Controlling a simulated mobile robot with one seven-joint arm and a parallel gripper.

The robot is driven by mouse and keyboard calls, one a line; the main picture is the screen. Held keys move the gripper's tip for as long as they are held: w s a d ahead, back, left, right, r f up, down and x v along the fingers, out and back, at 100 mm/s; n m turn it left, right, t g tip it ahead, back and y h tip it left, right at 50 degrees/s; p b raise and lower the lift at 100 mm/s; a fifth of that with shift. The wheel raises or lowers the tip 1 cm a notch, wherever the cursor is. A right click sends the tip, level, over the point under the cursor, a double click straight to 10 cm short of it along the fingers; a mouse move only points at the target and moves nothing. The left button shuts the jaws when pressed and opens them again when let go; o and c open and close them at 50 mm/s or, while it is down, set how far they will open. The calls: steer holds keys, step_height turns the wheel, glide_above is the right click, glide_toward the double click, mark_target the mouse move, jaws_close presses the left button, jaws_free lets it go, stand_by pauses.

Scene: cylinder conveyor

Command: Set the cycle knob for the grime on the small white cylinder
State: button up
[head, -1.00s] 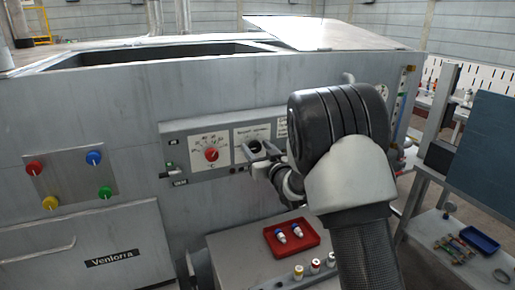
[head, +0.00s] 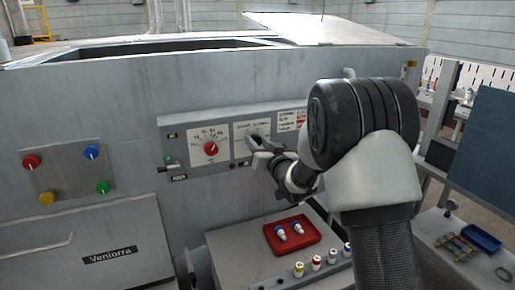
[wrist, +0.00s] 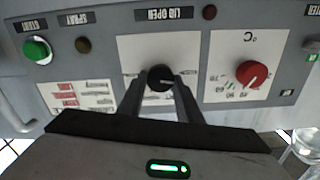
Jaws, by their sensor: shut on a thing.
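The grey control panel (head: 181,142) on the machine front has a black knob (wrist: 160,78) on a white dial plate. My gripper (wrist: 160,84) is shut on this black knob, one finger on each side. In the head view my gripper (head: 262,147) largely hides the knob. A red knob (head: 210,148) on a °C dial is beside it. Two small white cylinders with blue parts, one left (head: 281,232) and one right (head: 297,227), lie in a red tray (head: 309,247) below the panel. Grime on them is too small to tell.
Small white cylinders with coloured tops, including a yellow one (head: 298,270), stand on the grey ledge in front of the tray. In the wrist view a green start button (wrist: 37,50) is on the panel. A side table (head: 448,232) with a blue tray stands right.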

steer(key=m+b, duration=0.1)
steer(key=m, duration=0.1)
steer(key=m+b, duration=0.2)
steer(key=shift+d+f+m, duration=0.15)
steer(key=shift+d+m, duration=0.05)
steer(key=shift+m, duration=0.1)
steer(key=m+b, duration=0.1)
steer(key=m, duration=0.3)
steer(key=shift+m, duration=0.3)
steer(key=shift+a, duration=0.1)
steer(key=o, duration=1)
steer(key=shift+o, duration=0.2)
steer(key=v, duration=1.7)
steer(key=shift+s+b, duration=0.15)
steer(key=shift+b, duration=0.3)
